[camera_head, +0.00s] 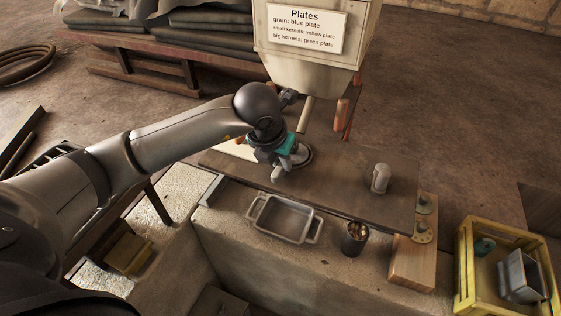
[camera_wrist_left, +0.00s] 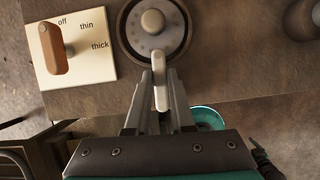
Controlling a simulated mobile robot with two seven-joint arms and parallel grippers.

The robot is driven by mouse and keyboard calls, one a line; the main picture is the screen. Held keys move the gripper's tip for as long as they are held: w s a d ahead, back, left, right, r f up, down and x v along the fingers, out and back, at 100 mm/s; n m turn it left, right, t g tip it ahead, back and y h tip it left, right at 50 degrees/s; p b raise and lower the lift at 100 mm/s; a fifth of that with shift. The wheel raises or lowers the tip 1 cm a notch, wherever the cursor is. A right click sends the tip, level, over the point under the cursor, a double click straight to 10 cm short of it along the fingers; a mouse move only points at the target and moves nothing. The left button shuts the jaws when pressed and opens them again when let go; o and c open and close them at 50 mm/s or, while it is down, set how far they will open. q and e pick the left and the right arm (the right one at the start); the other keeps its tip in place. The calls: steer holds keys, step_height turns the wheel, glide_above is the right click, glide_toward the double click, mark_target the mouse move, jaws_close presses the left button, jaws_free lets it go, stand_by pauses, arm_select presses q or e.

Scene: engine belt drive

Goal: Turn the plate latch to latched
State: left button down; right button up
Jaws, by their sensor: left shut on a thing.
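A round dark-rimmed disc with a grey face (camera_wrist_left: 133,36) is set in the brown worktop. My left gripper (camera_wrist_left: 160,84) is shut on the lever's outer end, with a finger on each side. In the head view my left gripper (camera_head: 282,164) is over the near left part of the disc (camera_head: 304,157), hiding most of it. Small marks on the disc's face are too small to read. My right gripper is not in view.
A panel marked off, thin and thick (camera_wrist_left: 92,67) with an orange-brown handle (camera_wrist_left: 55,49) is beside the disc. A hopper (camera_head: 310,77) bears a plates sign (camera_head: 303,27). A metal tray (camera_head: 283,219), dark cup (camera_head: 354,239), grey knob (camera_head: 381,178) and yellow crate (camera_head: 465,272) are nearby.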

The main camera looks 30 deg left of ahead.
arm_select(q)
steer(key=shift+n, duration=0.3)
stand_by(0.4)
steer(key=c, duration=0.8)
jaws_free()
steer(key=v, duration=1.5)
steer(key=shift+d+r+p, duration=0.2)
steer(key=shift+p, duration=0.2)
